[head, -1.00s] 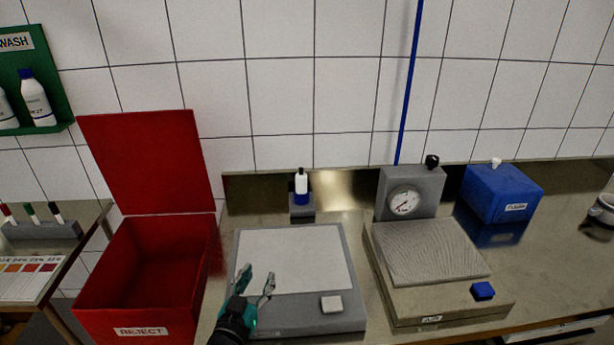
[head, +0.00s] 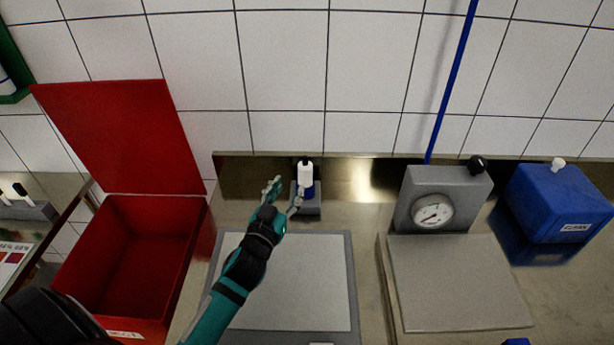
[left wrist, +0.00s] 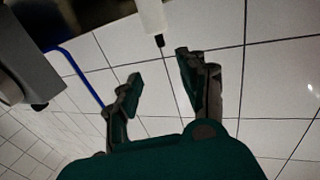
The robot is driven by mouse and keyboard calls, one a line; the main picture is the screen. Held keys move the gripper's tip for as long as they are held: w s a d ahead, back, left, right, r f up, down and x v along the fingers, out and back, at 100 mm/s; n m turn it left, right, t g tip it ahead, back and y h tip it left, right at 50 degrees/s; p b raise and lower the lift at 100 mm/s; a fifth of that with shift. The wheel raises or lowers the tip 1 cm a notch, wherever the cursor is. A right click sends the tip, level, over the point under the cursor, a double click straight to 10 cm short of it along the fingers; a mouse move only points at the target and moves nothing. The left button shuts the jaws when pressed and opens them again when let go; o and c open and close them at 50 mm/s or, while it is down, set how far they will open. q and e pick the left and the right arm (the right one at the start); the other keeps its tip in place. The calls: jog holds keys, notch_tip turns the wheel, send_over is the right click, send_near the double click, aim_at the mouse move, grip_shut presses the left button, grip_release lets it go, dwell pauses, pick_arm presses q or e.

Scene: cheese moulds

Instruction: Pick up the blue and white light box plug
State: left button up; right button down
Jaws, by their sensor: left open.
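The blue and white plug (head: 306,173) with a black tip stands upright in a small grey holder (head: 308,208) behind the light box. Its white part also shows at the top of the left wrist view (left wrist: 152,15), black tip pointing down in that picture. The light box (head: 297,280) is a grey slab with a white panel. My left gripper (head: 285,186) is open and empty, just left of the plug, its right finger close to or overlapping it. In the left wrist view the plug lies beyond the spread fingers (left wrist: 158,66). My right gripper is not in view.
An open red reject bin (head: 190,265) stands at the left, its lid raised. A grey block with a dial gauge (head: 433,190) and a flat plate (head: 455,285) are at the right. A blue box (head: 558,200) stands further right. The tiled wall is close behind.

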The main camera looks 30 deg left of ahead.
pick_arm(q)
jog(key=b, duration=0.1)
send_near(304, 160)
jog(key=w, duration=0.5)
jog(key=shift+w+a+r+b, duration=0.1)
jog(key=shift+w+a+b, duration=0.15)
jog(key=shift+w+b, duration=0.1)
jog(key=shift+w, duration=0.25)
jog(key=w+b, duration=0.1)
jog(key=w, duration=0.1)
jog(key=w+a, duration=0.1)
jog(key=w, duration=0.1)
jog(key=shift+w+b, duration=0.4)
jog(key=shift+s, duration=0.15)
jog(key=shift+c, duration=0.8)
jog(key=c, duration=0.7)
grip_shut()
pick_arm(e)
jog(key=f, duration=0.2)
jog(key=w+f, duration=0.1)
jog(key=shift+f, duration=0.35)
